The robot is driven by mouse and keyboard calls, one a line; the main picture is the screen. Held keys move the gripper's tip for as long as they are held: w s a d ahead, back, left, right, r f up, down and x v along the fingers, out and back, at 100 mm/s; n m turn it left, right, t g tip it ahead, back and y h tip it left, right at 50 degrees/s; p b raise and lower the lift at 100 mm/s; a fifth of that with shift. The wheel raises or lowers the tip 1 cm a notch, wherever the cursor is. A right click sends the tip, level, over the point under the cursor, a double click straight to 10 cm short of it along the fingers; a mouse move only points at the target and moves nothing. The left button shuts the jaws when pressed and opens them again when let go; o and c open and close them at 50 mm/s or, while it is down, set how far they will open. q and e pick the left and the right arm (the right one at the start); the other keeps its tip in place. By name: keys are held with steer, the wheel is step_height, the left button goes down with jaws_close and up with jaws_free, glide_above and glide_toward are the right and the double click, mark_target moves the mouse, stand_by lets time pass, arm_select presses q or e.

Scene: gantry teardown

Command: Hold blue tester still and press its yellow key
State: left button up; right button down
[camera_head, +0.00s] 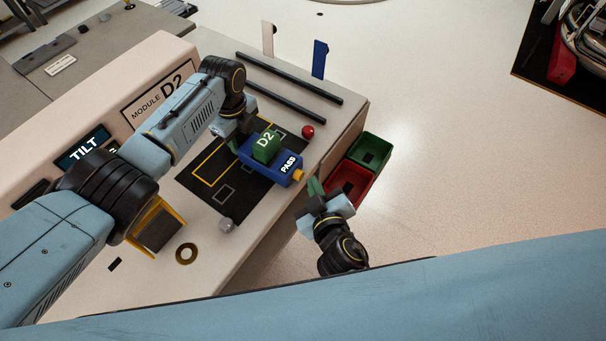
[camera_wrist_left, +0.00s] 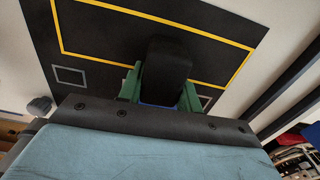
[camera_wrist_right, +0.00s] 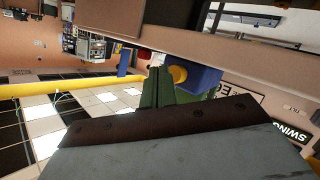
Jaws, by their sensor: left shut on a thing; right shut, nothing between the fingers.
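My right gripper (camera_head: 315,186) is shut and empty, beyond the table edge, near the key; contact is not visible.
The dark mat (camera_head: 205,190) has yellow and grey outlines. A red ball (camera_head: 307,131), a grey knob (camera_head: 226,224) and a brass ring (camera_head: 186,253) lie on the table. Green (camera_head: 385,147) and red (camera_head: 362,191) bins stand beside the table edge. A panel display reads TILT (camera_head: 83,148).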

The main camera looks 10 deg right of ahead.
steer(key=shift+s+d, duration=0.2)
steer(key=s+d, duration=0.4)
steer(key=shift+d, duration=0.2)
stand_by(0.4)
stand_by(0.5)
arm_select(q)
steer(key=o, duration=1.1)
steer(key=shift+o, duration=0.5)
